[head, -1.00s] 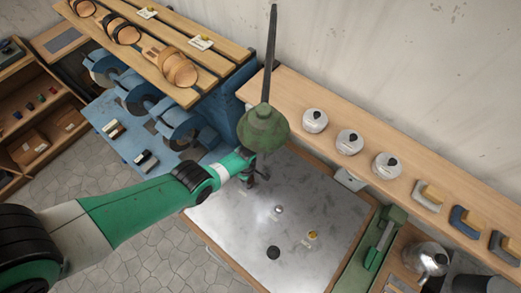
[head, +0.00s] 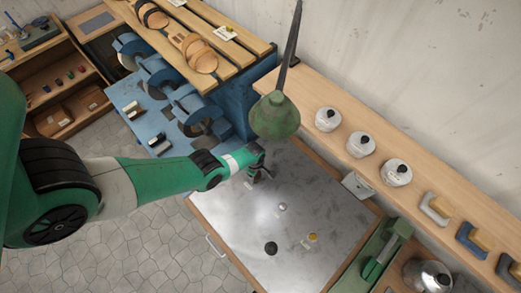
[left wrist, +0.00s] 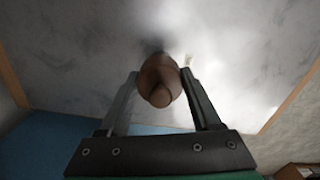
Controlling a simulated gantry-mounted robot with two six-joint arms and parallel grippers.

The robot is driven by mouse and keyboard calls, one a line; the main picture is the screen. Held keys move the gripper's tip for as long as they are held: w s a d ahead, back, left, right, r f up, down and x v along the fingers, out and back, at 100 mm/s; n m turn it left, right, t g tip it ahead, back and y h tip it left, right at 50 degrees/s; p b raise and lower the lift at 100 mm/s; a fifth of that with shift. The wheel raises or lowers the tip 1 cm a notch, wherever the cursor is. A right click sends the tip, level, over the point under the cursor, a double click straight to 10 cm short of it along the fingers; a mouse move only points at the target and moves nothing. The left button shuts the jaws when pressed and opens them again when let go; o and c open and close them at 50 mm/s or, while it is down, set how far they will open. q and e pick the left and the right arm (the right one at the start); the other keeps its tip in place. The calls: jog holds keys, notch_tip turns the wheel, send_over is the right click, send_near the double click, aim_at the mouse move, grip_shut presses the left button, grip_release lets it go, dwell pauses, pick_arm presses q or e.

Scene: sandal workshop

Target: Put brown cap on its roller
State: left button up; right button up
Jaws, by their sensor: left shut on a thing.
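My left gripper (head: 260,174) is over the left back part of the metal tabletop (head: 240,215), partly behind its own wrist in the head view. In the left wrist view its two fingers (left wrist: 160,92) are shut on a brown rounded piece with a small knob, which looks like the brown cap (left wrist: 160,80). In the head view the cap is too small and hidden to make out. I cannot tell whether it touches anything below. No roller can be clearly identified. My right gripper is not in view.
A green lamp (head: 275,116) hangs close above my gripper. White jars (head: 361,144) line the shelf. Blue grinding machines (head: 190,106) stand at the left.

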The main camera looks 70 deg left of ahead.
pick_arm(q)
notch_tip(320, 180, down, 3)
jog(key=shift+s+r+b, duration=0.1)
jog(key=shift+b, duration=0.75)
jog(key=shift+f+b, duration=0.65)
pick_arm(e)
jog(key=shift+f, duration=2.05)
pick_arm(q)
jog(key=o, duration=1.4)
